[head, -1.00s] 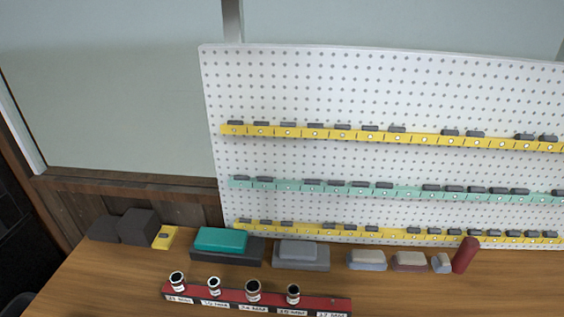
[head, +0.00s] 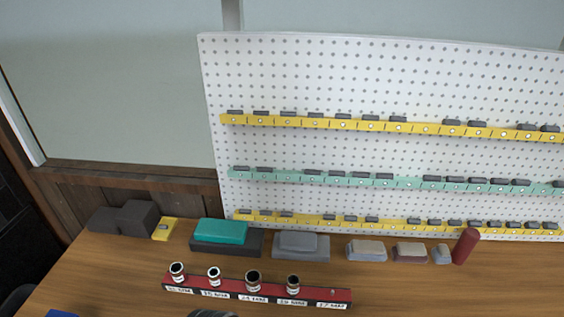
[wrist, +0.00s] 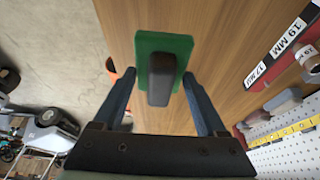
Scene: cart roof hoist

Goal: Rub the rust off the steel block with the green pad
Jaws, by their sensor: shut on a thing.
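The green pad (wrist: 150,45) with its dark handle (wrist: 162,84) shows in the wrist view, above the wooden bench. My gripper (wrist: 160,76) is shut on the pad's handle, between its two blue-grey fingers. The pad's underside is hidden, so I cannot tell if it touches anything. I cannot make out a rusty steel block in either view.
The wooden bench (head: 400,290) bears a red socket rail (head: 238,291), a teal block (head: 220,231), grey blocks (head: 300,243) and a dark red cylinder (head: 466,246). A pegboard (head: 400,80) stands behind. An orange thing (wrist: 111,68) shows beside my left finger.

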